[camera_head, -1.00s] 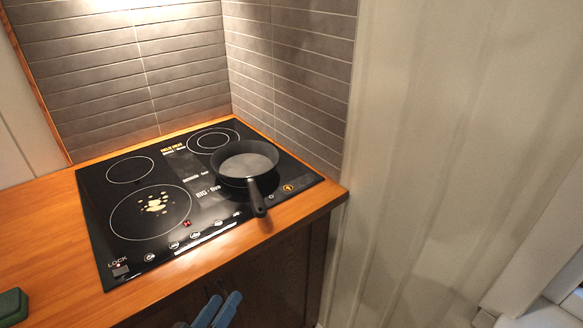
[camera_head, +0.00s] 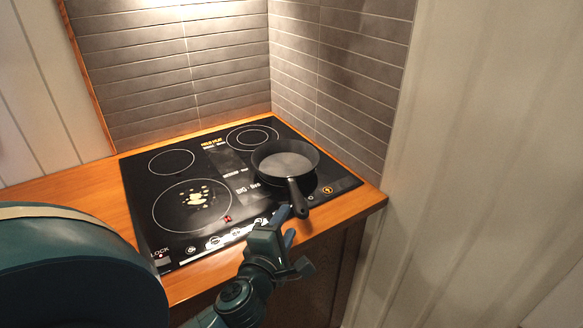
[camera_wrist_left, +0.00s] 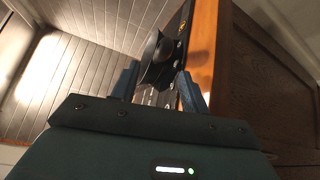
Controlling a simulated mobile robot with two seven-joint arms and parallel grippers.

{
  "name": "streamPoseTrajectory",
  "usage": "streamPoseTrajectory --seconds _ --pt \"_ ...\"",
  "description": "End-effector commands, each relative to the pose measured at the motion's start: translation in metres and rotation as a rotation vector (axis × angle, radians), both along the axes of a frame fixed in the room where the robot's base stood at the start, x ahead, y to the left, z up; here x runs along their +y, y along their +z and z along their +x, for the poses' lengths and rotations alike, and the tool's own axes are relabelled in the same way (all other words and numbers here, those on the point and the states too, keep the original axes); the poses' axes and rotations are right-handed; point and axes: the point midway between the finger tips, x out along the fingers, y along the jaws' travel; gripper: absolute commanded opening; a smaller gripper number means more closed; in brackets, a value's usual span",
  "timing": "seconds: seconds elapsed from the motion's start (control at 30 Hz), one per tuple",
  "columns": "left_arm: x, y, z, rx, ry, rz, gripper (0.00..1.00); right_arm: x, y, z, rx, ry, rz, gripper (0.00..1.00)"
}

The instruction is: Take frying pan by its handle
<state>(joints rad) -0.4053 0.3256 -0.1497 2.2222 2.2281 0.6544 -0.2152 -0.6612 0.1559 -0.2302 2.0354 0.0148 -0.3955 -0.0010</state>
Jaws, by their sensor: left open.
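The black frying pan (camera_head: 285,165) sits on the right part of the hob, its dark handle (camera_head: 298,200) pointing out past the hob's front edge. My left gripper (camera_head: 287,226) is open, just in front of and below the handle's end, with its blue fingers pointing toward it. In the left wrist view the pan (camera_wrist_left: 157,62) shows beyond and between the two spread fingers of the left gripper (camera_wrist_left: 157,80). I cannot tell whether the handle's end lies between the fingertips. My right gripper is not in view.
The black hob (camera_head: 150,205) is set in a wooden counter (camera_head: 100,190). Tiled walls (camera_head: 345,70) stand close behind and to the right of the pan. The front of the counter is open, above a dark cabinet (camera_head: 325,275).

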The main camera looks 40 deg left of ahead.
Motion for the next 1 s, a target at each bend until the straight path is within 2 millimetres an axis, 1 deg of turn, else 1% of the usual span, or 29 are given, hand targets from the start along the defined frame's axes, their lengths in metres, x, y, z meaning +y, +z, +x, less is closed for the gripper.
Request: streamPoseTrajectory --seconds 0.03,0.1,0.37,0.6,0.73,0.93,1.0 --pt "0.003 0.001 0.010 -0.003 0.002 0.002 0.45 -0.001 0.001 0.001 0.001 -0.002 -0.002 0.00" --pt "0.006 -0.001 0.019 -0.001 0.001 0.003 0.45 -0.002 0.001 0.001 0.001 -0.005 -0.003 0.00" --pt "0.010 -0.004 0.039 -0.001 0.000 0.002 0.45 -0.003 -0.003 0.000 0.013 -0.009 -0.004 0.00" --pt "0.017 -0.008 0.073 -0.003 0.001 0.002 0.45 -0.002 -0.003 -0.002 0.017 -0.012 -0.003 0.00" --pt "0.019 -0.009 0.081 -0.001 -0.001 0.002 0.45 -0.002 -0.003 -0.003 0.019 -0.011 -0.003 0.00" --pt "0.019 -0.010 0.081 0.000 -0.001 0.002 0.45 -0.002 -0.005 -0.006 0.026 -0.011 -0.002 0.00" --pt "0.019 -0.010 0.081 0.000 -0.001 0.002 0.40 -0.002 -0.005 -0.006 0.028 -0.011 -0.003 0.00"
